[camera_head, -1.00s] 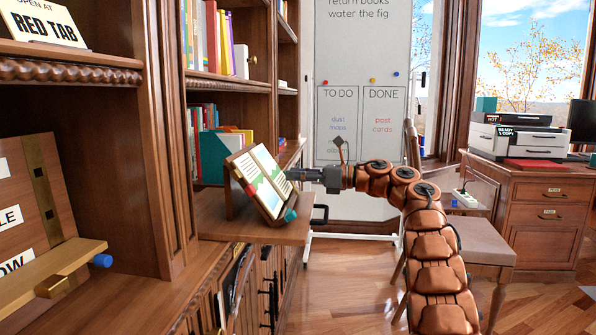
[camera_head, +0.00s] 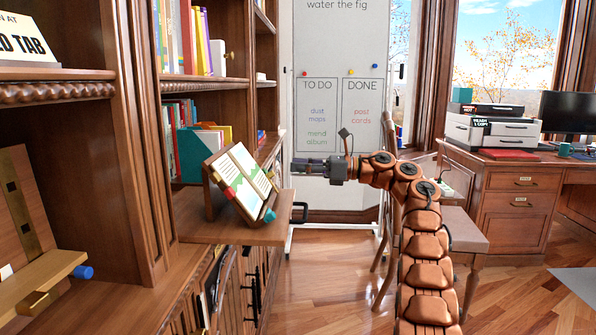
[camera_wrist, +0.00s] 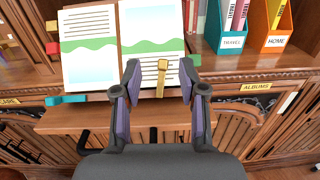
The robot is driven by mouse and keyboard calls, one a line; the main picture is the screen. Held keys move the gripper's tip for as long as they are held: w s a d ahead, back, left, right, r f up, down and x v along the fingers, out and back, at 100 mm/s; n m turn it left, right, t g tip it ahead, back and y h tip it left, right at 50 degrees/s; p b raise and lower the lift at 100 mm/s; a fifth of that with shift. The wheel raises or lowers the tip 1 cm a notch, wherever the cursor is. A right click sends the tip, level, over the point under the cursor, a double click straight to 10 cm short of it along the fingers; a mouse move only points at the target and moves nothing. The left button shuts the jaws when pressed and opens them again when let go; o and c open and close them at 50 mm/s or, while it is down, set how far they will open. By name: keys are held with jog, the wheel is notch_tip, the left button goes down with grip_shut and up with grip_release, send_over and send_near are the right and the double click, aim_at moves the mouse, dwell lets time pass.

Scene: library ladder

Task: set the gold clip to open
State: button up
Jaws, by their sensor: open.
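The gold clip (camera_wrist: 161,80) is a narrow upright bar with a squarer head, at the lower edge of the right page of an open book (camera_wrist: 150,36). The book rests on a tilted wooden stand (camera_wrist: 110,110), and its pages also show in the head view (camera_head: 247,178). My gripper (camera_wrist: 159,70) is open and empty. In the wrist view its two fingers appear on either side of the clip, with gaps. In the head view my gripper (camera_head: 306,167) points left at the book, just right of it.
The stand is on a pull-out wooden shelf (camera_head: 215,230) of the bookcase. Red (camera_wrist: 52,26) and teal (camera_wrist: 66,100) pieces sit at the stand's edges. Teal (camera_wrist: 229,32) and orange (camera_wrist: 277,30) file boxes stand behind right. A chair (camera_head: 456,230) is right of my arm.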

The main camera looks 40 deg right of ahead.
jog(key=w+r+m+t+h+p, duration=0.2)
jog(key=w+r+m+t, duration=0.1)
jog(key=r, duration=0.5)
jog(key=w+r+m+t+h+p, duration=0.2)
jog(key=r+m, duration=0.4)
jog(key=r, duration=0.3)
jog(key=w+r+m+t+h+p, duration=0.2)
jog(key=w+r+m+t+p, duration=0.2)
jog(key=r, duration=0.5)
jog(key=shift+w+a+m+t, duration=0.25)
jog(key=shift+w+m+t, duration=0.15)
jog(key=shift+w+m, duration=0.4)
jog(key=n+g+y+p, duration=0.5)
jog(key=n+g+p, duration=0.4)
jog(key=n, duration=0.3)
send_near(273, 171)
jog(key=x, duration=0.3)
jog(key=shift+x, duration=3.65)
jog(key=shift+d, duration=0.1)
